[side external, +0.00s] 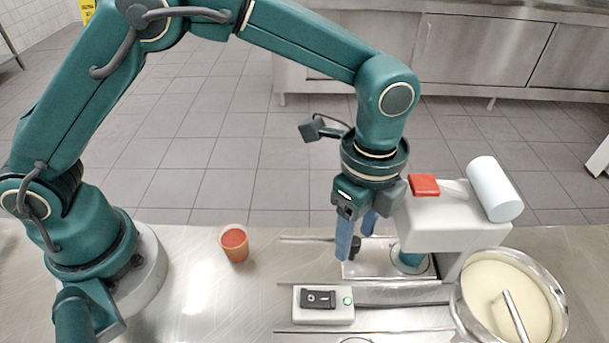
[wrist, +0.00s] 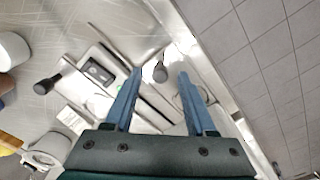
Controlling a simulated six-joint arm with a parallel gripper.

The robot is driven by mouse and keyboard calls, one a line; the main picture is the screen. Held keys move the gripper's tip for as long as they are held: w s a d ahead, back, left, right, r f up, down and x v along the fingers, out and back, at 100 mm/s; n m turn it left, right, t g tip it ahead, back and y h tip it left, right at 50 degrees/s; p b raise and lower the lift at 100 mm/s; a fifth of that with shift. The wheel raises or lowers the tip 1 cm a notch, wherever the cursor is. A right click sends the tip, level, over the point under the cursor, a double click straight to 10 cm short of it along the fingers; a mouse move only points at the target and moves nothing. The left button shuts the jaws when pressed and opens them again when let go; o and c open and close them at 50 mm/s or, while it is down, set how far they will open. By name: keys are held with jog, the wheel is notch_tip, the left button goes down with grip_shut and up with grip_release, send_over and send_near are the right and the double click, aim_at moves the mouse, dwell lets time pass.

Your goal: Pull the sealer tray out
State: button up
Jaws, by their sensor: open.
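The sealer is a pale grey machine (side external: 445,222) with a red block and a white roll on top, at the right in the side view. Under its head lies a low pale metal tray (side external: 352,270), partly hidden by my fingers. A dark knob handle (wrist: 160,72) shows between my fingertips in the wrist view; in the side view it is mostly hidden behind a finger. My gripper (side external: 356,240) points down with two blue fingers, open, one on either side of the knob. Whether the fingers touch it, I cannot tell. They also show in the wrist view (wrist: 160,78).
A control box (side external: 323,305) with a green button sits in front of the tray. A steel pot (side external: 558,300) of cream-coloured contents stands at the right. An orange cup (side external: 235,245) stands left on the steel counter. Thin rails run along the counter beside the tray; the counter left of it is mostly clear.

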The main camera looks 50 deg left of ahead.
jog(key=shift+f, duration=0.4)
grip_shut()
dwell(1.2)
